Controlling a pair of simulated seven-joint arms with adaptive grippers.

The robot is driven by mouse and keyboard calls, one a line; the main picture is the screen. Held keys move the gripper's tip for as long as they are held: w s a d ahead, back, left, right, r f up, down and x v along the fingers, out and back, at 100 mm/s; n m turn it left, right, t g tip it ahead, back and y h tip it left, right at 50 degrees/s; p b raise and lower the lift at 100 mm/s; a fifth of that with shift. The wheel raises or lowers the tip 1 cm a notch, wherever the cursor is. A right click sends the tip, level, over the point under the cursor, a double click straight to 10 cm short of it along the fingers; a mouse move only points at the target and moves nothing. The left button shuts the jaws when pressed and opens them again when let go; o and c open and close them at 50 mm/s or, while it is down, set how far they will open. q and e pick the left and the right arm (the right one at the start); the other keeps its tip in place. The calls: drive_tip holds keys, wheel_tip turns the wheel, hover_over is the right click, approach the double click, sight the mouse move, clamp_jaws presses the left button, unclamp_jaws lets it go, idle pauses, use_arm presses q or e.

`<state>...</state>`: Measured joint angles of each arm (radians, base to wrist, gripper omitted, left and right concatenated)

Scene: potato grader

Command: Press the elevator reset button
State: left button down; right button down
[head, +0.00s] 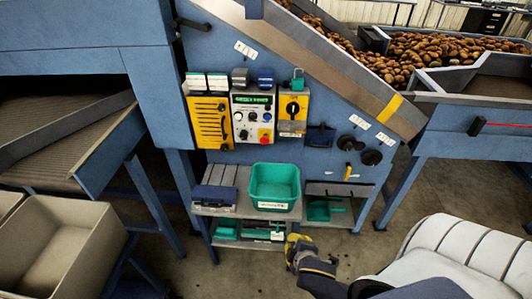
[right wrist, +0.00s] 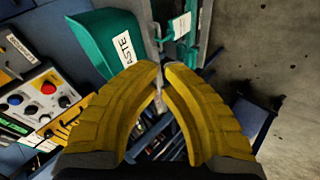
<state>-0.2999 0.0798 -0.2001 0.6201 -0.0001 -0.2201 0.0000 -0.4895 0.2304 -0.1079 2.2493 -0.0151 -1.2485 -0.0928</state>
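A white control panel (head: 253,120) is mounted on the blue machine side. It carries small knobs and buttons, with a red button on a yellow base (head: 265,136) at its lower right. The labels are too small to read, so I cannot tell which is the elevator reset. My right gripper (head: 296,240) is low, in front of the lower shelf, below and right of the panel. Its yellow fingers (right wrist: 160,76) meet at the tips and hold nothing.
A green bin (head: 275,207) stands on the shelf between my right gripper and the panel. Yellow boxes (head: 208,122) flank the panel. A potato conveyor (head: 330,55) slopes above. A beige crate (head: 105,245) is at lower left. Open floor lies in front.

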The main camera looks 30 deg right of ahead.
drive_tip(key=w+d+r+n+t+y, duration=0.3)
drive_tip(key=w+d+r+n+t, duration=0.1)
drive_tip(key=w+r, duration=0.6)
drive_tip(key=w+d+r+n+t+y, duration=0.3)
drive_tip(key=w+d+r+n, duration=0.3)
drive_tip(key=w+r, duration=0.5)
wheel_tip(320, 180, up, 4)
drive_tip(key=shift+f+n+t, duration=0.1)
drive_tip(key=shift+n+t, duration=0.3)
drive_tip(key=shift+t, duration=0.5)
drive_tip(key=shift+w, duration=0.2)
approach(264, 118)
drive_tip(key=w+a, duration=0.3)
drive_tip(key=a, duration=0.2)
drive_tip(key=shift+w+d+f, duration=0.1)
drive_tip(key=shift+w+d, duration=0.55)
drive_tip(key=shift+w, duration=0.3)
drive_tip(key=shift+w+d, duration=0.7)
drive_tip(key=shift+w, duration=0.25)
drive_tip(key=shift+w, duration=0.1)
drive_tip(key=shift+w+d, duration=0.65)
drive_tip(key=shift+w, duration=0.05)
